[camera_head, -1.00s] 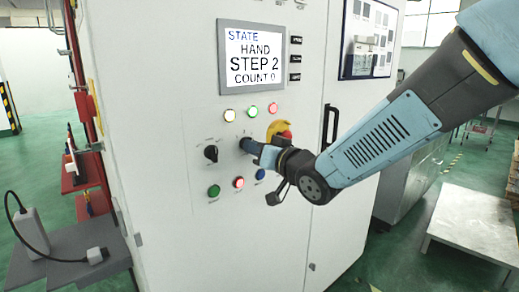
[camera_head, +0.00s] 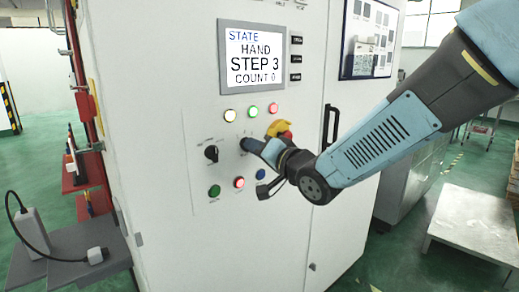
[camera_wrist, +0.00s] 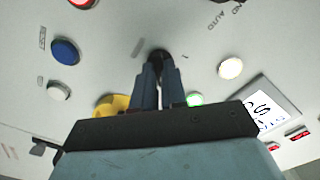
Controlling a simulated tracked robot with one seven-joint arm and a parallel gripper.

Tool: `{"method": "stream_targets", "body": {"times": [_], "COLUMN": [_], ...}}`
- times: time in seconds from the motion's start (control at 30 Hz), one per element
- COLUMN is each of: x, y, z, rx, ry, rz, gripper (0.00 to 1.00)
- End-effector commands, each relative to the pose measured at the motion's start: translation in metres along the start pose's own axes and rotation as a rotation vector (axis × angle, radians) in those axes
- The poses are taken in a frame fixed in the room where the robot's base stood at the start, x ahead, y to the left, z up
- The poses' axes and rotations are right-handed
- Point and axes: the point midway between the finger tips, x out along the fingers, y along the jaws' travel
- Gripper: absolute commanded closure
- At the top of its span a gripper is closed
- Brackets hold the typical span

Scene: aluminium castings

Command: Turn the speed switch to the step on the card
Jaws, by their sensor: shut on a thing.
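The speed switch, a dark knob (camera_wrist: 160,57), shows just beyond my fingertips in the wrist view. My gripper (camera_head: 247,145) is shut on it at the front of the white cabinet (camera_head: 180,250); the wrist view shows my gripper (camera_wrist: 157,80) with both fingers at the knob. In the head view the fingers hide most of the knob and its scale. The display (camera_head: 252,58) reads STATE, HAND, STEP 3, COUNT 0. I cannot make out a card with a readable step.
A black selector (camera_head: 211,153) is left of my gripper. White, green and red lamps sit above; green, red and blue buttons (camera_head: 261,174) sit below. A red-and-yellow emergency stop (camera_head: 280,130) is close to my wrist. A black door handle (camera_head: 330,127) stands further right.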

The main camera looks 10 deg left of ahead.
Motion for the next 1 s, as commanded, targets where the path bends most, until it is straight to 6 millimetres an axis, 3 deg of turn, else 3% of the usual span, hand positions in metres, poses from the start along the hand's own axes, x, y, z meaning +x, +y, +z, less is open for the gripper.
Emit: {"method": "stream_targets", "body": {"times": [0.27,0.3,0.53,0.83,1.0], "x": [0.001,0.001,0.0,-0.001,-0.012], "y": [-0.001,-0.001,0.0,0.0,0.0], "z": [-0.001,-0.001,-0.001,-0.001,0.0], "rx": [0.0,0.0,0.0,0.0,-0.001], "ry": [0.003,0.003,0.002,0.001,-0.005], "rz": [-0.002,-0.001,0.0,-0.001,-0.006], "gripper": [1.0,0.85,0.64,0.63,0.63]}}
